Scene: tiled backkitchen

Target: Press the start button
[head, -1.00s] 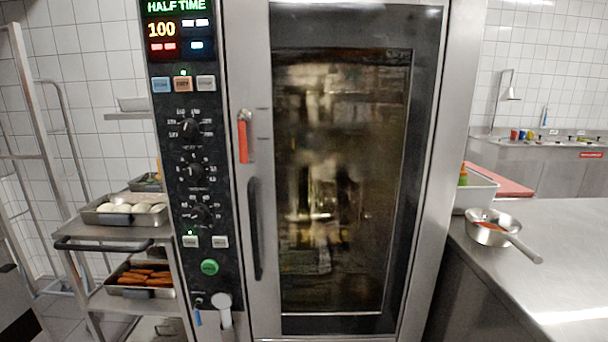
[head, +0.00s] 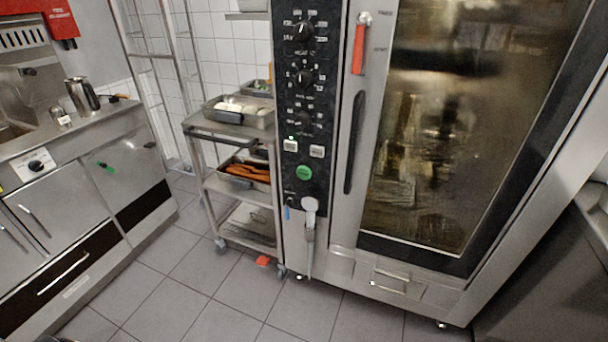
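The oven (head: 345,210) stands right of the middle in the head view, with its glass door shut. Its dark control panel (head: 300,130) runs down the left side; the display at its top is out of the frame. Several black knobs (head: 303,77) are above.
A steel trolley (head: 205,160) with trays of food stands left of the oven. A red piece (head: 262,261) lies on the tiled floor (head: 215,290). A steel counter (head: 75,165) with drawers is at the left. The floor in front of the oven is clear.

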